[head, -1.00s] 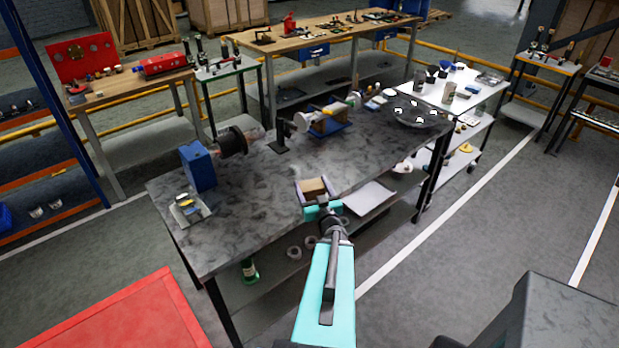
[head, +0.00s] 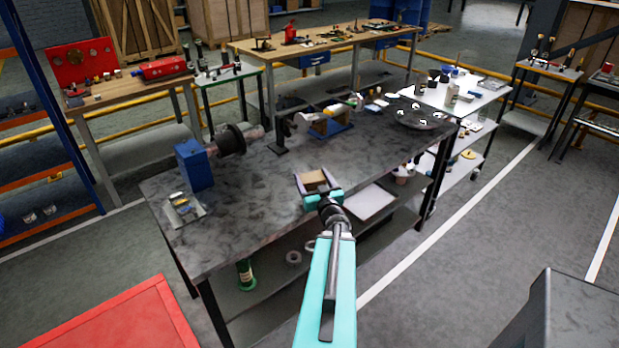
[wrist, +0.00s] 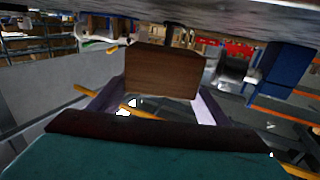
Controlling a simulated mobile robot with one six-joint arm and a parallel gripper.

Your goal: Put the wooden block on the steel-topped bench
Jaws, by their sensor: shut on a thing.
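The wooden block (head: 313,180) is brown and box-shaped. It sits between the two fingers of my gripper (head: 317,184), which is shut on it. In the wrist view the block's brown face (wrist: 162,73) fills the gap between the fingers, and the wrist picture looks upside down. The steel-topped bench (head: 240,205) has a mottled dark grey top. My gripper and the block are over its front part, near the front edge. The bench top shows along the upper edge of the wrist view (wrist: 250,8). I cannot tell whether the block touches it.
A blue vise-like block (head: 194,165) and a small tray of parts (head: 184,210) stand on the bench's left. A black stand (head: 279,138) and a blue cradle (head: 330,125) are behind my gripper. A round dark plate (head: 418,115) lies at the right. Bare top lies left of my gripper.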

